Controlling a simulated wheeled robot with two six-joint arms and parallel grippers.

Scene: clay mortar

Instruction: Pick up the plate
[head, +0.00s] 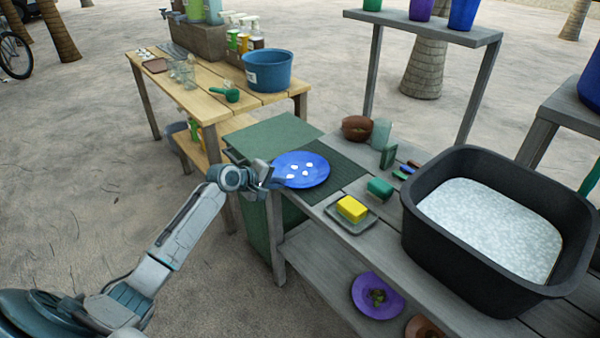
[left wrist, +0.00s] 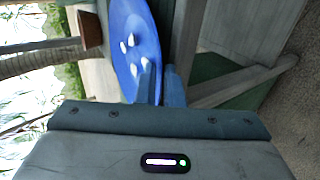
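A round blue plate (head: 301,170) with several small white bits on it is at the left end of the grey counter, over a dark ribbed mat. My left gripper (head: 276,178) is at its left rim. In the left wrist view the blue plate (left wrist: 133,35) runs down between the two close fingers of my left gripper (left wrist: 161,84), one on each side of the rim. The gripper looks shut on the rim. Whether the plate touches the mat is unclear. My right gripper is not in view.
A dish with a yellow sponge (head: 351,208) and a green block (head: 380,188) are right of the plate. A dark basin (head: 480,285) of water stands farther right. A purple plate (head: 377,295) sits on the lower shelf. A wooden table (head: 205,97) stands behind left.

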